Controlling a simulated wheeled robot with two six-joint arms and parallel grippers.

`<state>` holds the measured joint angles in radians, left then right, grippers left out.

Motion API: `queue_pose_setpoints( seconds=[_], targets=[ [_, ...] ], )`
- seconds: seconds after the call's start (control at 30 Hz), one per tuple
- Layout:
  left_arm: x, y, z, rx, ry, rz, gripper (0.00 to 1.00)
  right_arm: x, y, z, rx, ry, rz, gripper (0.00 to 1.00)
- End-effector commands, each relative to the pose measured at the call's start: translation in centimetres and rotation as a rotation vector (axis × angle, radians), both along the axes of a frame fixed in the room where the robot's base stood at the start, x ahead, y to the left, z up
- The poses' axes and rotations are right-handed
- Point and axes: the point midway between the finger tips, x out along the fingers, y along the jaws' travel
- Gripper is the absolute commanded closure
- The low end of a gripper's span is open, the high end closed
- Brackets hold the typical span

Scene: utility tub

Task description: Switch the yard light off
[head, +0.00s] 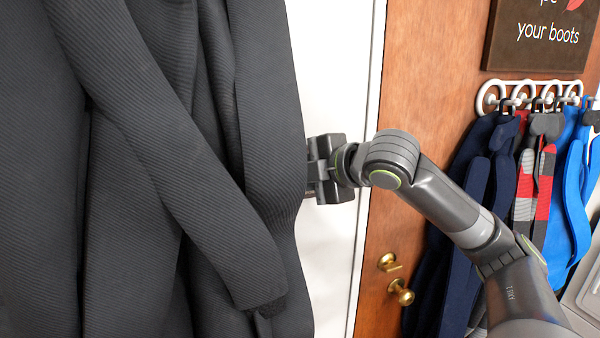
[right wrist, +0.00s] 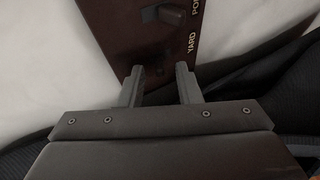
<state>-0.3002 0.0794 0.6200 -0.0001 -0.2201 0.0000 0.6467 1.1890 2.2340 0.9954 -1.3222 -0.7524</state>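In the right wrist view a dark brown switch plate (right wrist: 140,45) is fixed to a pale wall. It carries the words YARD and, partly cut off, POR. A dark rocker or lever (right wrist: 168,16) stands out beside the POR label. The yard switch itself is too dark to make out; the plate beside YARD lies just beyond my fingertips. My right gripper (right wrist: 158,78) has its two fingers apart with nothing between them, pointing at the plate's YARD end. In the head view my right gripper (head: 325,170) reaches behind a dark coat, which hides its fingers and the plate. My left gripper is not in view.
The large dark coat (head: 200,130) hangs close in front on the left. A wooden door (head: 430,70) has a brass knob (head: 402,292). White wall (head: 335,250) shows between coat and door.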

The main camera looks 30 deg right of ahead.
Motion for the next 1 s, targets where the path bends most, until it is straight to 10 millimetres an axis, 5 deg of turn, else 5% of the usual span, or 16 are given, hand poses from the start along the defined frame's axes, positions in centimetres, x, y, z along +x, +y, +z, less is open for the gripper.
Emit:
queue_pose_setpoints(
  seconds=[0.13,0.37,0.73,1.0],
  targets=[
    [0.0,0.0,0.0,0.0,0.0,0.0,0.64,0.0,0.0,0.0,0.0,0.0,0.0,0.7],
    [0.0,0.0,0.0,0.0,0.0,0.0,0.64,0.0,0.0,0.0,0.0,-0.001,0.0,1.0],
    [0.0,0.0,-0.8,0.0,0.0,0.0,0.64,-0.1,0.0,-0.4,-0.006,-0.027,0.001,1.0],
    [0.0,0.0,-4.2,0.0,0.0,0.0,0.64,-0.3,0.1,-1.7,-0.042,-0.163,0.002,1.0]
  ],
)
